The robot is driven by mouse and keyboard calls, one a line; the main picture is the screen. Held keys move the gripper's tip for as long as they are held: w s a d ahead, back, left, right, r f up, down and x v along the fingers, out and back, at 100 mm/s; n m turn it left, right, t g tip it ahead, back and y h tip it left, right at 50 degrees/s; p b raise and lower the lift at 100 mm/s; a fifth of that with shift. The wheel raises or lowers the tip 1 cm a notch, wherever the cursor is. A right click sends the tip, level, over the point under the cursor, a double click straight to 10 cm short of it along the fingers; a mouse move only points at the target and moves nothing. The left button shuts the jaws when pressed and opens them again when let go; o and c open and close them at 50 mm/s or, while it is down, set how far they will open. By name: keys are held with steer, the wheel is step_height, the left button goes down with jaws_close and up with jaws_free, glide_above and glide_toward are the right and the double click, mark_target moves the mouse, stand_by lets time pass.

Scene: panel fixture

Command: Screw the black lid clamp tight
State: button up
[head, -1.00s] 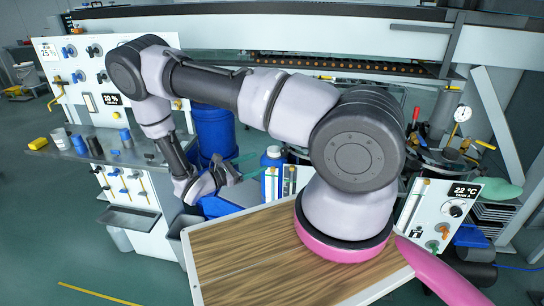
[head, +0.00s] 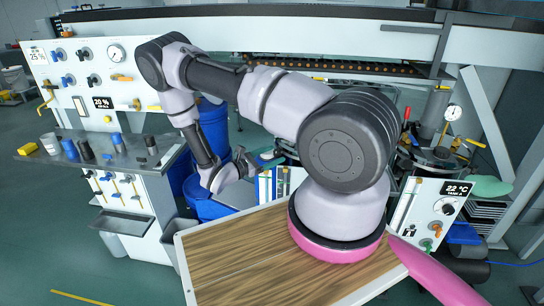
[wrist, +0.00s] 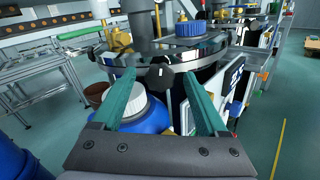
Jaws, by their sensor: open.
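A black star-shaped clamp knob (wrist: 158,77) sits at the near edge of a round metal vessel lid (wrist: 205,50) in the wrist view. My gripper (wrist: 158,73) has its two green fingers spread, one on each side of the knob in the picture. The fingers appear apart from the knob, but the exact distance cannot be told. In the head view my gripper (head: 266,157) is left of my arm's base, and the knob there cannot be made out.
A blue cap (wrist: 191,29) and brass fittings (wrist: 119,40) rise from the lid. In the head view, a valve panel (head: 100,75) stands left and a wooden tabletop (head: 235,262) in front.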

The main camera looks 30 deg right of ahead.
jaws_close()
steer(key=shift+m, duration=0.4)
steer(key=m, duration=0.4)
steer(key=shift+m, duration=0.4)
steer(key=m, duration=0.6)
steer(key=shift+s+f, duration=0.1)
steer(key=shift+f, duration=0.1)
steer(key=shift+m, duration=0.3)
jaws_free()
steer(key=shift+a, duration=0.15)
